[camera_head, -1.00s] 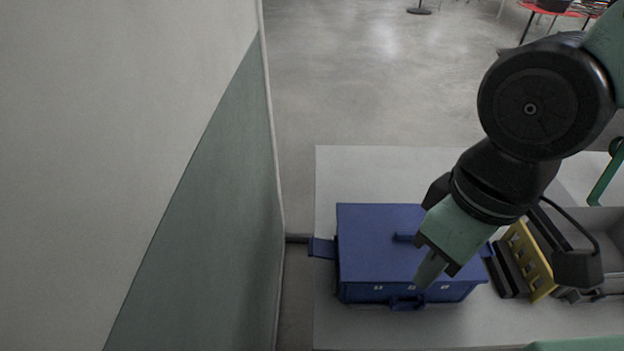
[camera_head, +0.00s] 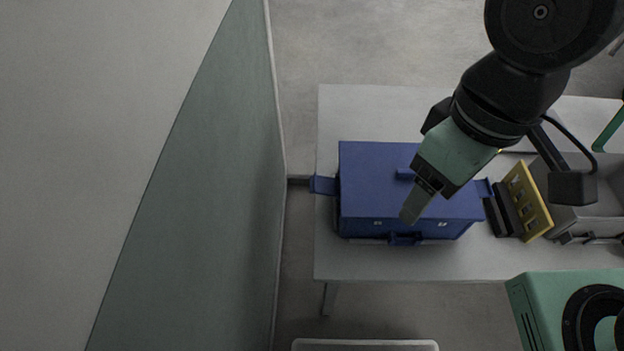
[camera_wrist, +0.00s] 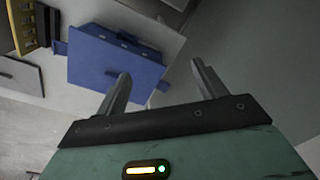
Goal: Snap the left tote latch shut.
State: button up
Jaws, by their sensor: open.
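The blue tote (camera_head: 372,185) stands on the light table with its lid lying flat. A blue tab (camera_head: 323,185) sticks out at its left end and another (camera_head: 485,189) at its right end. A blue latch piece (camera_head: 405,238) sits low at the middle of the front face.
A yellow slotted rack (camera_head: 527,200) and black pieces (camera_head: 506,210) stand close right of the tote, beside a grey bin (camera_head: 590,222). A wall (camera_head: 225,200) rises left of the table. Bare table (camera_head: 480,262) lies in front of the tote.

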jog(key=w+a+f+n+g+h+b, duration=0.15)
jog(key=w+a+f+n+b, duration=0.4)
jog(key=w+a, duration=0.6)
jog(key=n+t+h+b, duration=0.2)
jog(key=n+h, duration=0.2)
jog(key=n, duration=0.1)
send_near(315, 180)
jog(key=shift+m+g+y, duration=0.25)
jog(key=p+x, duration=0.1)
jog(key=x, duration=0.7)
jog(key=shift+w+d+f+p, duration=0.15)
jog(key=shift+d+f+p, duration=0.05)
jog(key=shift+d+p, duration=0.1)
jog(key=c, duration=0.9)
